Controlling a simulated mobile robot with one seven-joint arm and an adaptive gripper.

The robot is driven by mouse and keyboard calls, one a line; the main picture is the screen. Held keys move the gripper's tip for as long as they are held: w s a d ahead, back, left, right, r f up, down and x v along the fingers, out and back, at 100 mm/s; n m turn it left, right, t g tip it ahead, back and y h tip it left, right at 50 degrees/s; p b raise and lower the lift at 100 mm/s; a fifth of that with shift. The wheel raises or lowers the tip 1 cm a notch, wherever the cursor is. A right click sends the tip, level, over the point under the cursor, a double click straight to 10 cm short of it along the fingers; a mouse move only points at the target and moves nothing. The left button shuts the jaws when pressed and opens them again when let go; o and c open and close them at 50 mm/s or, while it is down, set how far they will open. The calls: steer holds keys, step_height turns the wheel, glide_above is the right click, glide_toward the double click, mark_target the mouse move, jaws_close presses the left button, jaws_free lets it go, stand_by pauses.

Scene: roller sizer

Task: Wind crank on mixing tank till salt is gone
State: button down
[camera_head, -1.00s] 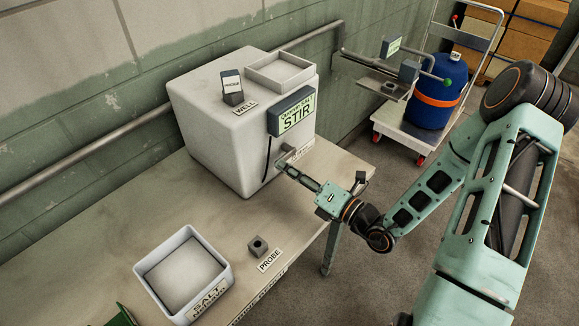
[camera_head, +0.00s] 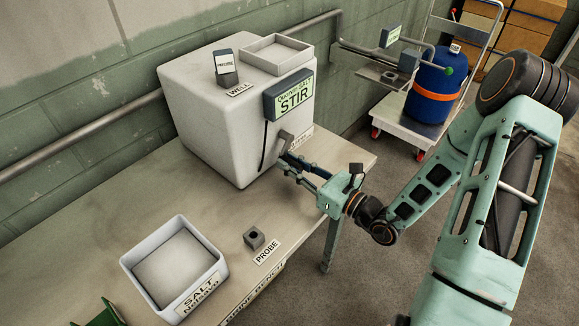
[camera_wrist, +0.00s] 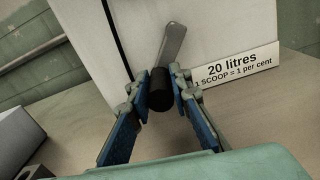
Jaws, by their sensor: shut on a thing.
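The white mixing tank (camera_head: 205,120) stands on the bench against the wall, with a display (camera_head: 289,95) reading "STIR" on its front. The crank shows in the wrist view as a grey metal arm (camera_wrist: 172,45) slanting up and right from a black knob (camera_wrist: 160,92). My gripper (camera_head: 282,163) is at the tank's front face; in the wrist view its blue-padded fingers (camera_wrist: 160,88) are closed about the knob, one on each side. The salt tub (camera_head: 170,262) sits at the bench front. The tank's inside is hidden, so dissolved salt cannot be judged.
A probe holder (camera_head: 254,237) stands on the bench beside its label. A phone-like probe unit (camera_head: 226,68) and a shallow tray (camera_head: 276,54) sit on the tank top. A blue drum (camera_head: 432,100) stands on a trolley at the back.

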steer(key=shift+w+d+f+n+b, duration=0.25)
steer(key=shift+n+b, duration=0.1)
steer(key=shift+n, duration=0.35)
steer(key=c, duration=1.8)
jaws_free()
steer(key=shift+o, duration=0.2)
steer(key=v, duration=1.2)
